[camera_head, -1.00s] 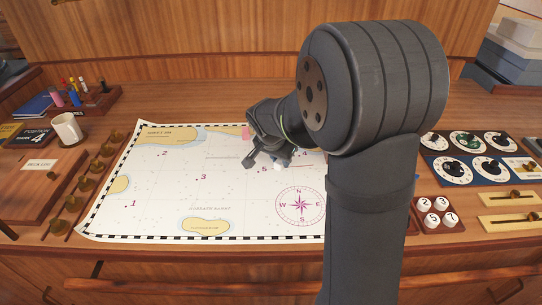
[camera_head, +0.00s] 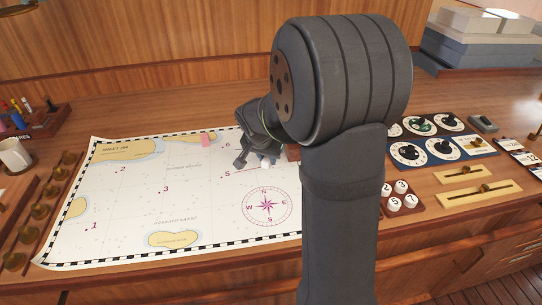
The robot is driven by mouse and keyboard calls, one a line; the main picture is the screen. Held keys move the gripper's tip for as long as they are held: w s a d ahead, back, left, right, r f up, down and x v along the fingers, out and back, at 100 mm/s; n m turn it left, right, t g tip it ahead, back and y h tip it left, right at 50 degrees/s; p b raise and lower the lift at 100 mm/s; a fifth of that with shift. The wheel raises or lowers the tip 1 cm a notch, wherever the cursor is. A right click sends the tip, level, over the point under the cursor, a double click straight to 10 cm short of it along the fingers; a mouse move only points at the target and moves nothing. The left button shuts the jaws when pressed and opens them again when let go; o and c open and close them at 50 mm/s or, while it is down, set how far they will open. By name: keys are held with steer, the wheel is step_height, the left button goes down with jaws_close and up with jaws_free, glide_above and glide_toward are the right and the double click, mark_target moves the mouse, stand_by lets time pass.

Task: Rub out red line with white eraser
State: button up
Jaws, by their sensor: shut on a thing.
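The chart (camera_head: 120,205) lies flat on the desk, with a purple compass rose and numbered points. A thin reddish line (camera_head: 245,171) runs on it from beside the number 5 toward my gripper. Its right end is hidden behind my gripper and arm. My gripper (camera_head: 254,164) is low over the upper right part of the chart, above the compass rose. It is shut on a small white thing, which looks like the white eraser (camera_head: 265,163) and is partly covered by the fingers. I cannot tell whether the eraser touches the paper.
A pink block (camera_head: 206,141) lies on the chart's upper part, left of my gripper. A mug (camera_head: 14,156) and a row of brass knobs (camera_head: 40,210) stand at the left. Dial panels (camera_head: 440,145) and sliders (camera_head: 478,193) lie at the right. My arm hides the chart's right edge.

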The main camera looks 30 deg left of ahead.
mark_target(257, 167)
steer(key=s+a, duration=0.4)
steer(key=s, duration=0.1)
steer(key=s+a, duration=0.2)
steer(key=s, duration=0.1)
steer(key=shift+s+a, duration=0.1)
steer(key=shift+a, duration=0.25)
steer(key=shift+f, duration=0.45)
stand_by(2.5)
steer(key=shift+w+d, duration=0.75)
steer(key=shift+w, duration=0.15)
steer(key=shift+w+d, duration=0.7)
steer(key=shift+w, duration=0.15)
steer(key=shift+w+d, duration=0.7)
steer(key=shift+w, duration=0.15)
